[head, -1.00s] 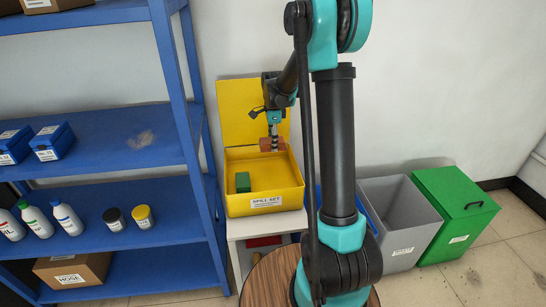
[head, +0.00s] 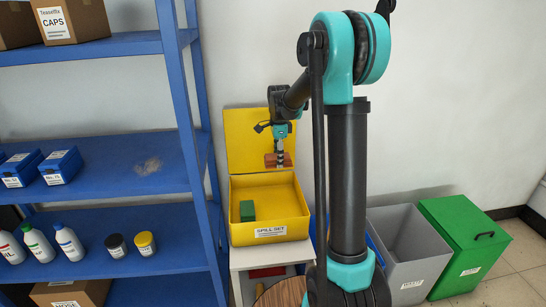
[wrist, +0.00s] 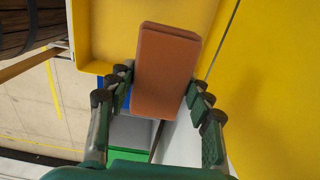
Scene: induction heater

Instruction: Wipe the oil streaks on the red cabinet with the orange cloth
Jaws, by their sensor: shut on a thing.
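My gripper (head: 279,154) is shut on the orange cloth (head: 284,161), a folded, brick-like orange-brown pad. It holds the cloth above the open yellow spill-set box (head: 270,236), in front of its raised lid (head: 245,140). In the wrist view the cloth (wrist: 167,70) lies between the two fingers of my gripper (wrist: 160,92). I cannot make out a red cabinet or oil streaks on one. Only a small red thing (head: 266,271) shows under the box's stand.
A green block (head: 247,211) lies in the yellow box. A blue shelf (head: 120,187) with bottles, tubs, boxes and a brownish smudge (head: 148,166) stands at left. A grey bin (head: 411,252) and green bin (head: 468,235) stand at right. A round wooden top (head: 285,293) is at the bottom.

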